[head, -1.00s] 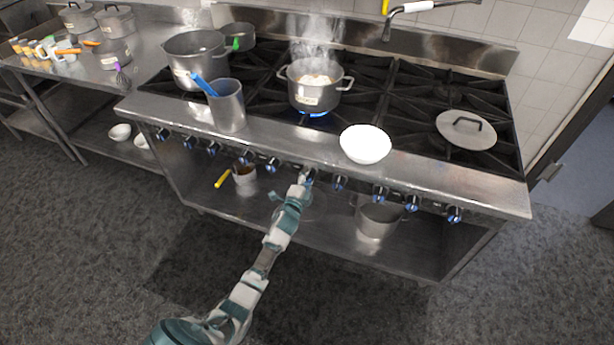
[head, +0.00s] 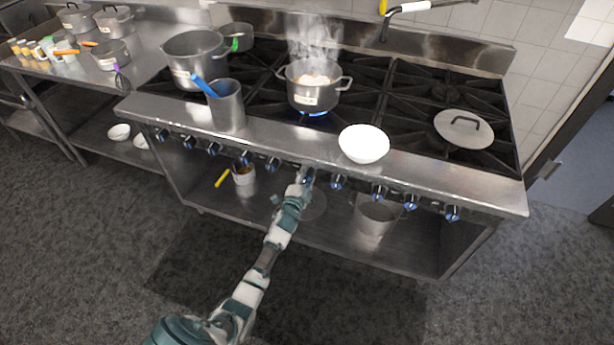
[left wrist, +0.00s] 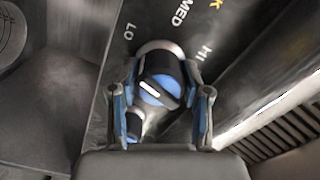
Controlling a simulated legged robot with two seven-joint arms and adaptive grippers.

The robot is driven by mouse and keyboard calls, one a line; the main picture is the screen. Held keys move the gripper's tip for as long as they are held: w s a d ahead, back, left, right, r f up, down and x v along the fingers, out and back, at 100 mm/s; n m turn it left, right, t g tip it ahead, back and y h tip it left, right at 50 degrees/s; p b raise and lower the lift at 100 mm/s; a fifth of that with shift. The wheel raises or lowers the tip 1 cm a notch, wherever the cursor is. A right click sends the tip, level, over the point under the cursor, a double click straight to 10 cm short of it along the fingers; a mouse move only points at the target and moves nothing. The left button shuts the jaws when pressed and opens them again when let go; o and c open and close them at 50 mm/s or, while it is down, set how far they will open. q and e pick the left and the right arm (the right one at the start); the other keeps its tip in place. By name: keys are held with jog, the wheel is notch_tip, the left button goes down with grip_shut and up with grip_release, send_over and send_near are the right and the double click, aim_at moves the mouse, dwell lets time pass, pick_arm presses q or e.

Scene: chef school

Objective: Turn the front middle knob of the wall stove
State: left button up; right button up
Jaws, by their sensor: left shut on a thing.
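The stove (head: 430,179) has a row of black and blue knobs along its front panel. My left gripper (head: 306,178) is at a knob near the middle of that row. In the left wrist view this knob (left wrist: 160,88) sits between the two fingers of my left gripper (left wrist: 163,105), which is shut on it. The knob's white mark is tilted. The panel around it reads LO, MED and HI. Another knob (left wrist: 134,124) shows beyond, at the lower left. My right gripper is not in view.
A steaming pot (head: 313,88) stands over a blue flame. A white bowl (head: 364,144) and a steel container (head: 227,106) stand on the front ledge. A pot (head: 375,215) and a small container (head: 244,175) are on the shelf below. The floor in front is clear.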

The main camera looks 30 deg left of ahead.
pick_arm(q)
jog(key=o, duration=1)
jog(key=shift+f, duration=0.45)
jog(key=shift+o, duration=0.8)
jog(key=shift+r, duration=0.15)
jog(key=shift+s, duration=0.35)
jog(key=v, duration=1.1)
jog(key=shift+s, duration=0.1)
